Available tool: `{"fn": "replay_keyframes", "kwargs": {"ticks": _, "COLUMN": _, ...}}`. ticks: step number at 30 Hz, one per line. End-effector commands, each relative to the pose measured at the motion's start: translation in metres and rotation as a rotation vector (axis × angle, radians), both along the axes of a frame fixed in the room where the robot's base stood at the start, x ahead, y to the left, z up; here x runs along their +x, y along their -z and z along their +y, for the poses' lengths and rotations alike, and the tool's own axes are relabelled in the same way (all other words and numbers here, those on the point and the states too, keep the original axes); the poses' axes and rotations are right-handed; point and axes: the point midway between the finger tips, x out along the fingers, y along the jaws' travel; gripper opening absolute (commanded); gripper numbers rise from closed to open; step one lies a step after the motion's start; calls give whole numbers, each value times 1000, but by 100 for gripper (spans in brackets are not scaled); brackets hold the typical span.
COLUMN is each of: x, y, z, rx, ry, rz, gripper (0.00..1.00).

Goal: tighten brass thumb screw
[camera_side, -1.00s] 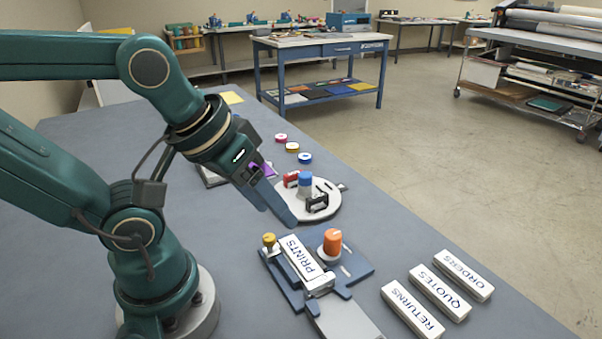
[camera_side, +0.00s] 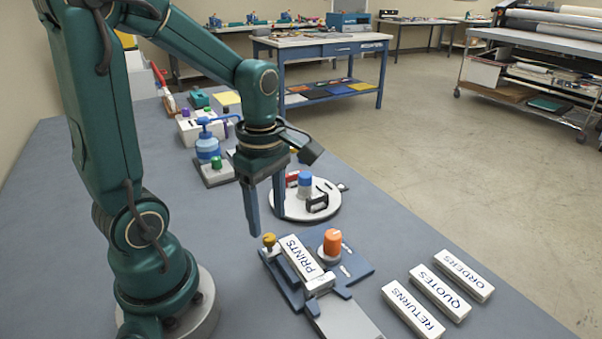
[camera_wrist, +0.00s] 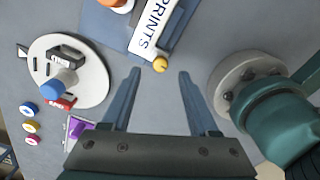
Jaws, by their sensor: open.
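The brass thumb screw (camera_side: 269,241) stands at the left end of the blue fixture (camera_side: 357,266), beside the white block marked PRINTS (camera_side: 301,257). My gripper (camera_side: 266,224) is open and points down, its fingertips just above and to the left of the screw in the side view. In the wrist view the screw (camera_wrist: 160,65) shows just beyond my open fingertips (camera_wrist: 160,74), near the middle between them. Nothing is between the fingers. An orange knob (camera_side: 332,242) stands on the fixture to the right of the block.
White blocks marked RETURNS (camera_side: 412,309), QUOTES (camera_side: 440,292) and ORDERS (camera_side: 463,275) lie to the right. The bench front left is clear.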

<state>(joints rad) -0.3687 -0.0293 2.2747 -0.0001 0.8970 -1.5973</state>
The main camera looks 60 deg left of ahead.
Motion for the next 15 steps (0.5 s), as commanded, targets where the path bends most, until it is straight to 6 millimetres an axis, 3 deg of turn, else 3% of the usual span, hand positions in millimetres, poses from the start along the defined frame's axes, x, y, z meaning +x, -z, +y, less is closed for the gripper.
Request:
{"fn": "replay_keyframes", "kwargs": {"ticks": 6, "x": -1, "y": 25, "z": -1, "rx": -2, "ry": 2, "rz": 6, "gripper": 60}}
{"fn": "replay_keyframes", "kwargs": {"ticks": 15, "x": -1, "y": 36, "z": -1, "rx": 0, "ry": 3, "rz": -1, "gripper": 60}}
